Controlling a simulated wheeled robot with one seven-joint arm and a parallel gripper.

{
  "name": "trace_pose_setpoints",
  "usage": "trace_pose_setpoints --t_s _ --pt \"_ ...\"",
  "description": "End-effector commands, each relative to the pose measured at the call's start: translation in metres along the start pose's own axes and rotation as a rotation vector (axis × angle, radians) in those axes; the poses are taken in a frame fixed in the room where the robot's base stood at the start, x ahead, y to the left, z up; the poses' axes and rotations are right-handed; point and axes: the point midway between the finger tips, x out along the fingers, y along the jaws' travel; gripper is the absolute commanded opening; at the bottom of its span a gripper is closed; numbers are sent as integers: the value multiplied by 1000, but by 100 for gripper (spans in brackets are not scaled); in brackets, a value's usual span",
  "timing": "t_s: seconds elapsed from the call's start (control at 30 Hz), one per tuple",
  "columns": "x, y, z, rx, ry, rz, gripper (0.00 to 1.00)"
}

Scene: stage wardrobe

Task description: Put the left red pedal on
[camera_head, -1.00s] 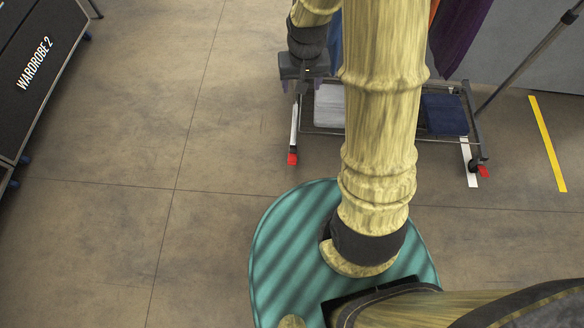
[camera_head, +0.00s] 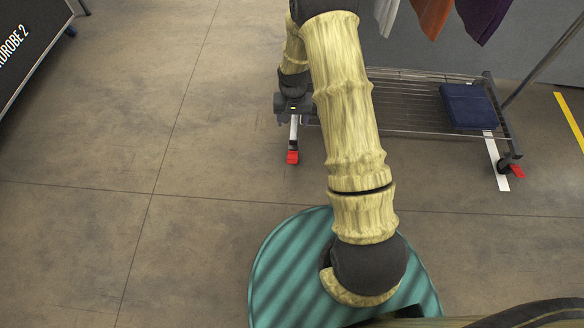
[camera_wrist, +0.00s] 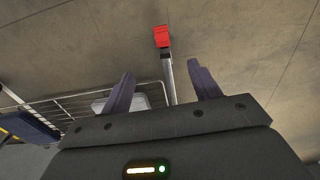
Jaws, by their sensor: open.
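The left red pedal (camera_head: 292,157) is at the front end of the clothes rack's left grey leg, low at the floor. In the wrist view the red pedal (camera_wrist: 162,36) is beyond my fingertips, roughly centred between them, with the grey leg running back between the fingers. My gripper (camera_head: 294,108) is above the leg, just behind the pedal in the head view. In the wrist view my gripper (camera_wrist: 160,74) is open and empty, its two dark fingers apart. I cannot tell the pedal's tilt or its height gap to the fingers.
The rack's wire shelf (camera_head: 405,122) holds a folded blue cloth (camera_head: 466,106); a pale item (camera_wrist: 115,104) lies there too. A right red pedal (camera_head: 517,171) is at the other end. Garments (camera_head: 433,15) hang above. A black wardrobe case (camera_head: 30,40) stands far left. Floor left is clear.

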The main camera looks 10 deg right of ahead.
Motion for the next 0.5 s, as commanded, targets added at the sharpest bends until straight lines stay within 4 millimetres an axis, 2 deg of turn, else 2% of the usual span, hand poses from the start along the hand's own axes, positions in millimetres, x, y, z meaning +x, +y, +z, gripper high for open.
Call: trace_pose_setpoints --t_s 0.03,0.1,0.2,0.3,0.5 --pt "37 0 -2 7 -7 1 62" --pt "60 -1 -4 17 -13 3 62" --pt "80 -2 -6 27 -19 4 62" --pt "86 -2 -7 32 -21 4 62" --pt "84 -2 -7 32 -22 4 62"
